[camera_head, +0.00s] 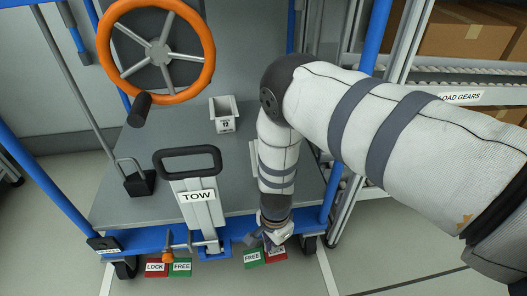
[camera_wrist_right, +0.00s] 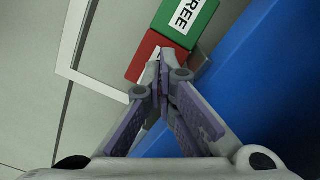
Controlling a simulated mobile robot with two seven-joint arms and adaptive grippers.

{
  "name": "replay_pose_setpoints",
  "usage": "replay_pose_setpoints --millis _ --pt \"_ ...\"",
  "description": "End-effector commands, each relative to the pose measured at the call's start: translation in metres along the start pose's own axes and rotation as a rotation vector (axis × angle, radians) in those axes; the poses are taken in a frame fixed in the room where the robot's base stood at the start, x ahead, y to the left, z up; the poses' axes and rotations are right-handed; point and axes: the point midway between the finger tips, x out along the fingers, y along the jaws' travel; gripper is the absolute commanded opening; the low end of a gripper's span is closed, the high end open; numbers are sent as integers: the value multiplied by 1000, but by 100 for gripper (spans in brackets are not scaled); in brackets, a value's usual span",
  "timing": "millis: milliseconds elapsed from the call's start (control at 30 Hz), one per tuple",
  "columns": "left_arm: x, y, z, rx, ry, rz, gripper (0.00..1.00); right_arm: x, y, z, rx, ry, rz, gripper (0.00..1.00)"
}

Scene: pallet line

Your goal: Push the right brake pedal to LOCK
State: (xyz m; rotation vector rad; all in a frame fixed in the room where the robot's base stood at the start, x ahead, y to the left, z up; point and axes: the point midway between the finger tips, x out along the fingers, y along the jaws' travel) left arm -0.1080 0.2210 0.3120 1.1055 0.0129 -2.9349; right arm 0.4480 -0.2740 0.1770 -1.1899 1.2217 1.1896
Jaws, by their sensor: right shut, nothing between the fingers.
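The right brake pedal (camera_head: 252,259) is at the cart's lower front edge, with a green FREE half on the left and a red half on the right. In the right wrist view, its green FREE half (camera_wrist_right: 187,20) and red half (camera_wrist_right: 143,52) show beyond my fingers. My right gripper (camera_head: 273,245) points down over the red half, which it partly hides, including its label. In the wrist view my right gripper (camera_wrist_right: 165,58) is shut and empty, its tips overlapping the red half. I cannot tell whether they touch it. My left gripper is not in view.
The left brake pedal (camera_head: 180,267) has red LOCK and green FREE halves. The TOW handle (camera_head: 196,196) stands left of my arm. A small bin (camera_head: 224,116) sits on the grey deck. A blue post (camera_head: 333,196) rises right of my forearm. Roller racks with boxes (camera_head: 465,32) stand at right.

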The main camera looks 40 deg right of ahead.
Motion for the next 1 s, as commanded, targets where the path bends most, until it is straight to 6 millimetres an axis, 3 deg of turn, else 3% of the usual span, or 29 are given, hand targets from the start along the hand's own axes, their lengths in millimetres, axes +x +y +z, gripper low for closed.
replay_pose_setpoints --millis 1000 --pt "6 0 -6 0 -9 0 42 16 0 0 0 -1 1 0"
